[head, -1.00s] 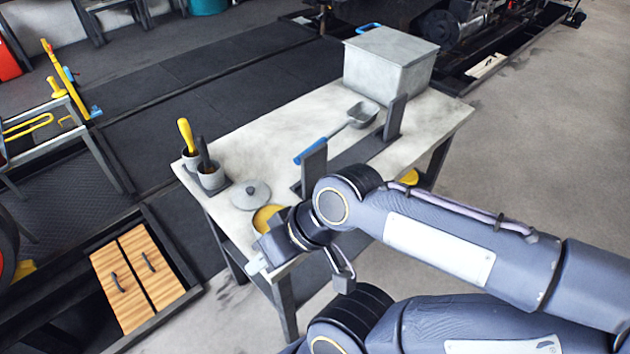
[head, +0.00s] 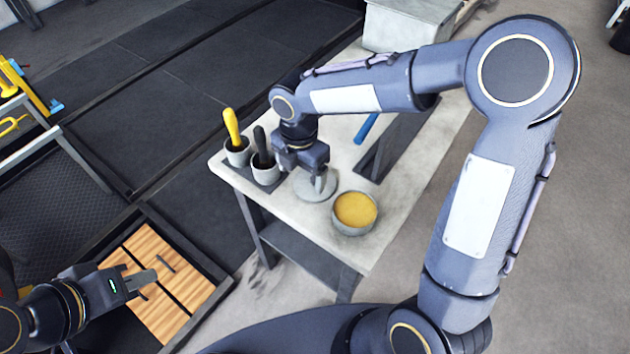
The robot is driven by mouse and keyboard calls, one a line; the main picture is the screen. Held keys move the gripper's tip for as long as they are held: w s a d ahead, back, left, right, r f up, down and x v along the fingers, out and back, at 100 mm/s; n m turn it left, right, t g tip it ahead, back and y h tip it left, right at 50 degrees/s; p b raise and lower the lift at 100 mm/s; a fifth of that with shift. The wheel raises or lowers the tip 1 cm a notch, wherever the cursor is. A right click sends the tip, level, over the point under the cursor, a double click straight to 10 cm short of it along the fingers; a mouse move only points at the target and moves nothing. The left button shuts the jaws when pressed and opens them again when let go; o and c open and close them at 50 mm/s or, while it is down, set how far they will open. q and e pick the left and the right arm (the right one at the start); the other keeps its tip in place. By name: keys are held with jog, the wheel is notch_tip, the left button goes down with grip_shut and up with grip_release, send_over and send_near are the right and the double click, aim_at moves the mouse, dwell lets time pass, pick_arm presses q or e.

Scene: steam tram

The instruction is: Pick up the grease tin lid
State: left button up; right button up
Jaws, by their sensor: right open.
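The grease tin lid (head: 310,194) is a round grey disc lying flat on the worktable. My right gripper (head: 319,184) points down right over it. Its fingers are open at the lid's middle and hide the knob; I cannot tell whether they touch it. The open grease tin (head: 355,211), full of yellow grease, stands just right of the lid. My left gripper (head: 146,281) is at the lower left, away from the table, over the wooden hatch; its finger opening cannot be made out.
Two grey cups (head: 265,170) stand left of the lid, holding a yellow-handled tool (head: 232,127) and a dark-handled one. A blue handle (head: 366,127) and a dark rack lie behind. A grey metal box (head: 405,27) stands at the table's far end. The wooden hatch (head: 180,268) lies below left.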

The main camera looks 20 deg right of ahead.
aim_at(302, 197)
notch_tip(302, 197, down, 8)
jog(key=shift+w+a+r, duration=0.1)
jog(key=c, duration=1.6)
